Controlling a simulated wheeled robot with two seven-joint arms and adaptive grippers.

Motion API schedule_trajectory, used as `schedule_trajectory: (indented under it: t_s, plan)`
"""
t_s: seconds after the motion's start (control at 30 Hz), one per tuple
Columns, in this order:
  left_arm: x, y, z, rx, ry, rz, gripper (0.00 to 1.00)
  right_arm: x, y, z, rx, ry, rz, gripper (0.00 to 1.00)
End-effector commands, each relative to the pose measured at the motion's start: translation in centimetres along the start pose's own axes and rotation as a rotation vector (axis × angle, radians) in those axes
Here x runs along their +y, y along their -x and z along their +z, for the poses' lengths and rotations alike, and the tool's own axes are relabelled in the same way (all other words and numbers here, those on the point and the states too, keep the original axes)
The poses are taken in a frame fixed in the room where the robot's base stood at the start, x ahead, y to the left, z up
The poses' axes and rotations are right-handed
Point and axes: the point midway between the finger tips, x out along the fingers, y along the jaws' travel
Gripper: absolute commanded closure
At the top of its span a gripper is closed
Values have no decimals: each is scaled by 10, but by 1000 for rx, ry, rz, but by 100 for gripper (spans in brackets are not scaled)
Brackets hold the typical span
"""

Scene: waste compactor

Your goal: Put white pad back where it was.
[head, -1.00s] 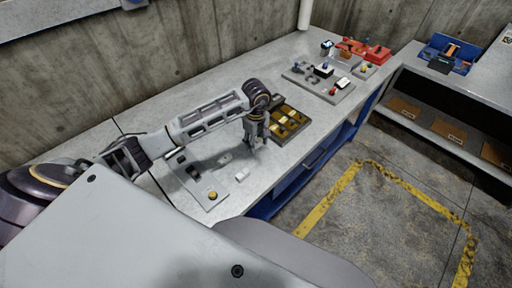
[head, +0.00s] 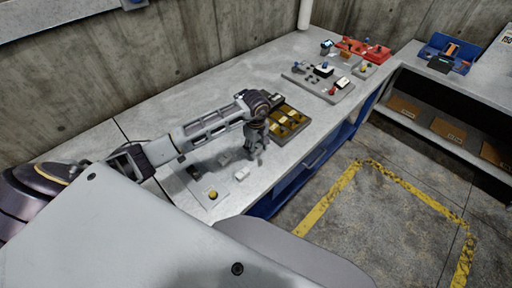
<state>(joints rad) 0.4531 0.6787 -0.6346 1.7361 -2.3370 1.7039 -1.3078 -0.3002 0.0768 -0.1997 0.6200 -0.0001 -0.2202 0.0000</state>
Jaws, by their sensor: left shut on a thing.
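A small white pad-like block (head: 241,173) lies at the right edge of a light grey panel on the bench, near the front edge. The panel (head: 205,186) also carries a yellow knob (head: 212,195) and a dark part (head: 194,171). My left gripper (head: 257,161) points down just above the bench, right of and behind the white block and apart from it. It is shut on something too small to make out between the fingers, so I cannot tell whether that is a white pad. My right gripper is out of view.
A dark tray with yellow-brown pieces (head: 288,124) is right behind my left gripper. A grey board with several parts (head: 318,82) and red holders (head: 364,49) stand farther back. A blue bin (head: 444,55) is on the right bench. The bench strip along the wall is clear.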

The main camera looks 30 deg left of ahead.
Motion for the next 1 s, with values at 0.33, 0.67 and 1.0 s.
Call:
schedule_trajectory:
  t_s: [0.33,0.67,1.0]
  plan:
    - [0,-2,0,0,0,0,30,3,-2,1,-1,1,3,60]
    - [0,-2,0,0,0,0,30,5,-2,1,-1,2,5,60]
    - [1,16,-1,2,-1,3,30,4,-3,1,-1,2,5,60]
